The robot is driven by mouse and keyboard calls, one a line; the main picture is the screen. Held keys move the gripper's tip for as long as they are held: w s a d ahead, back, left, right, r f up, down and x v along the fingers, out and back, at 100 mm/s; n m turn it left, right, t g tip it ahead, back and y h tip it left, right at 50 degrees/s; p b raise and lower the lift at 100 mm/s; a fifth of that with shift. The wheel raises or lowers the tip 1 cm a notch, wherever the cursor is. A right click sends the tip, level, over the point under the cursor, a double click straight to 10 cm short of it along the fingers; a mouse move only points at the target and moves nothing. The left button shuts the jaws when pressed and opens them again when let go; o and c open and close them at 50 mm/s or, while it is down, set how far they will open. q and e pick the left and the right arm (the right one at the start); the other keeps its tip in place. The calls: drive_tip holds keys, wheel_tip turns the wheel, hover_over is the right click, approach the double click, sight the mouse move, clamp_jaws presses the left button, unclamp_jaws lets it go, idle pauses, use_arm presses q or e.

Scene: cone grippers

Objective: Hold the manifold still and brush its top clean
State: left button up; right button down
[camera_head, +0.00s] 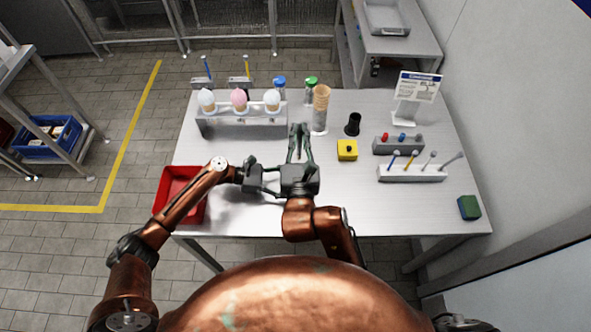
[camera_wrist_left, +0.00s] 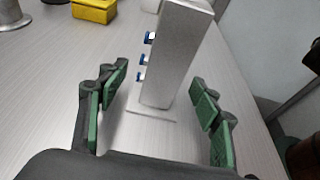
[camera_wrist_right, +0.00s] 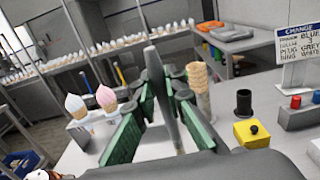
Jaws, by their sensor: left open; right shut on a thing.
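The manifold (camera_wrist_left: 172,60) shows in the left wrist view as an upright pale grey block with several blue fittings along its left side. It stands on a thin plate between the spread fingers of my left gripper (camera_wrist_left: 160,88), with gaps on both sides. In the head view my left gripper (camera_head: 272,182) points right; I cannot pick out the manifold there, behind my grippers. My right gripper (camera_head: 299,146) points toward the back of the table. In the right wrist view it is shut on a slim grey tapered thing (camera_wrist_right: 163,95), apparently the brush; its bristles are not clear.
A rack (camera_head: 240,120) of ice-cream cones and a cone stack (camera_head: 321,105) stand at the back. A yellow block (camera_head: 347,150), black cup (camera_head: 353,124) and tool rack (camera_head: 411,174) are right. A red tray (camera_head: 168,188) is left. The front right is mostly clear.

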use_arm(q)
drive_tip(key=shift+o, duration=0.7)
drive_tip(key=o, duration=0.4)
drive_tip(key=v, duration=1.2)
